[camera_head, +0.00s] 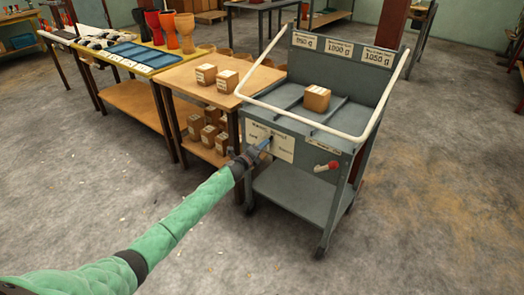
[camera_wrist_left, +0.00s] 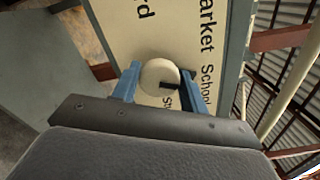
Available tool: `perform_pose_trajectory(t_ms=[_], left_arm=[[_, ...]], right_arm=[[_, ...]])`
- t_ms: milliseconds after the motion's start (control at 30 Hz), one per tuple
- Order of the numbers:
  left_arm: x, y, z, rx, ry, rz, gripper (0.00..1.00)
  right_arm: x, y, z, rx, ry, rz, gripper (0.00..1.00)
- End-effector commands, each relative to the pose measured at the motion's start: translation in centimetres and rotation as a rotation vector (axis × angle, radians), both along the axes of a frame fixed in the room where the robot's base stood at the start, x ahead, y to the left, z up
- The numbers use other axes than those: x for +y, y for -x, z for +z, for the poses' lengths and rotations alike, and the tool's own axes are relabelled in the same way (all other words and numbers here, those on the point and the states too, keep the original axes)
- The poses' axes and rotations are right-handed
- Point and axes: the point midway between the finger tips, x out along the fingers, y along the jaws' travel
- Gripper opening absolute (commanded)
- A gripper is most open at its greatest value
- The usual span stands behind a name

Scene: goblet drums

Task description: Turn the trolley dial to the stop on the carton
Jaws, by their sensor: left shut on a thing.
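The grey trolley (camera_head: 322,190) stands right of centre in the head view, with a cream label panel (camera_head: 281,151) on its front. In the left wrist view, the round cream dial (camera_wrist_left: 155,74) sits on this panel (camera_wrist_left: 135,32). Its black pointer mark faces right in that picture, toward the word "School"; "Market", "St..." and "...rd" also show. My left gripper (camera_head: 264,146) is at the panel, its blue fingers (camera_wrist_left: 157,84) shut around the dial. The carton (camera_head: 316,98), brown, sits on the trolley top between two dividers; its label is too small to read. My right gripper is out of view.
A white rail (camera_head: 300,119) rings the trolley top, and a red-knobbed lever (camera_head: 327,166) is on its front right. A wooden table (camera_head: 190,80) with cartons stands left of the trolley. The floor in front is clear.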

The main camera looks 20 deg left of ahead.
Motion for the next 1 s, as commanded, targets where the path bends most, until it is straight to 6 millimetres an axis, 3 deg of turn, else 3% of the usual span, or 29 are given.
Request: perform_pose_trajectory(t_ms=[733, 767, 833, 1000], left_arm=[[-0.14, 0.1, -0.23, -0.025, -0.079, -0.002, 0.21], [-0.14, 0.1, -0.23, -0.025, -0.079, -0.002, 0.49], [-0.13, 0.09, -0.21, -0.026, -0.079, -0.002, 0.63], [-0.08, 0.05, -0.12, -0.027, -0.079, -0.001, 0.65]], right_arm=[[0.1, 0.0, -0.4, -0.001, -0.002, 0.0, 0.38], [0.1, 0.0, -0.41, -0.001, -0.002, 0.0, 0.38], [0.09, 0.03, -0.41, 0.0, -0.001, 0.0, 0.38], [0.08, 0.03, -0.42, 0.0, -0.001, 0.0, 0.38]])
